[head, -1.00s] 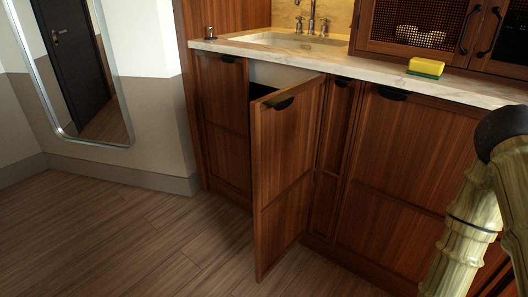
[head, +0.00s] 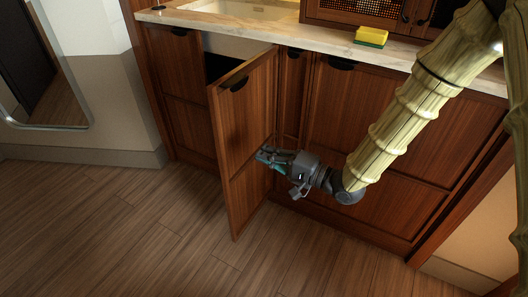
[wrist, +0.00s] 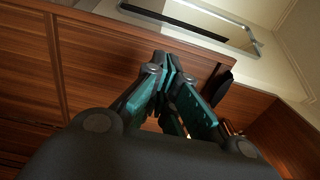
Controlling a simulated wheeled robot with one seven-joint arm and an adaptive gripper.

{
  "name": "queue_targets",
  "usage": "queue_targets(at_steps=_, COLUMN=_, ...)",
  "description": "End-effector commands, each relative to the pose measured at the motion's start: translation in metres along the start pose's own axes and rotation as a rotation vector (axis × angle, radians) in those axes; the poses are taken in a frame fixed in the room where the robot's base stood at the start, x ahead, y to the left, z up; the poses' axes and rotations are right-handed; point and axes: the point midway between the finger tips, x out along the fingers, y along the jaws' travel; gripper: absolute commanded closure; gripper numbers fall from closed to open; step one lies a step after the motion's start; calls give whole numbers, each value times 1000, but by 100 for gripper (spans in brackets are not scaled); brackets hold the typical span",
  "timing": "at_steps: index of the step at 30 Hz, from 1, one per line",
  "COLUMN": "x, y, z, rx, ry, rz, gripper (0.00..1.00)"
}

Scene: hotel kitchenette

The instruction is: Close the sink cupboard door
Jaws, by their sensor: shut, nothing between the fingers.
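The sink cupboard door (head: 245,135) is brown wood with a dark handle (head: 238,84) near its top. It stands ajar, swung out from the counter front, with its free edge toward the left and a dark gap behind it. My gripper (head: 262,155) is at the handle-side face of the door, around mid-height and toward its hinge side. It is shut and empty. In the wrist view, its teal fingers (wrist: 168,72) point at the wood of the door (wrist: 120,50). I cannot tell whether the tips touch it.
The marble countertop (head: 290,35) runs above, with the sink (head: 240,10) and a yellow-green sponge (head: 371,36) on it. Closed cupboard fronts (head: 365,120) stand right of the door. The wood floor (head: 120,220) is clear. A mirror (head: 45,80) hangs on the left wall.

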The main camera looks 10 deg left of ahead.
Motion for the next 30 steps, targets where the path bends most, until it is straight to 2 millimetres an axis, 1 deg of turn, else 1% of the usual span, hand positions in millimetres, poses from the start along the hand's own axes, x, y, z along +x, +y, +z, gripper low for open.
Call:
queue_targets(at_steps=1, x=9, y=2, z=1, rx=-2, ry=-2, rz=0, gripper=100)
queue_targets(at_steps=6, x=35, y=2, z=0, rx=-4, ry=-1, rz=1, gripper=100)
queue_targets(at_steps=15, x=81, y=2, z=1, rx=-3, ry=-2, rz=2, gripper=100)
queue_targets(at_steps=18, x=94, y=2, z=0, rx=-4, ry=-1, rz=2, gripper=100)
queue_targets(at_steps=24, x=111, y=2, z=0, rx=-3, ry=1, rz=2, gripper=100)
queue_targets(at_steps=30, x=117, y=1, z=0, rx=-1, ry=2, rz=2, gripper=100)
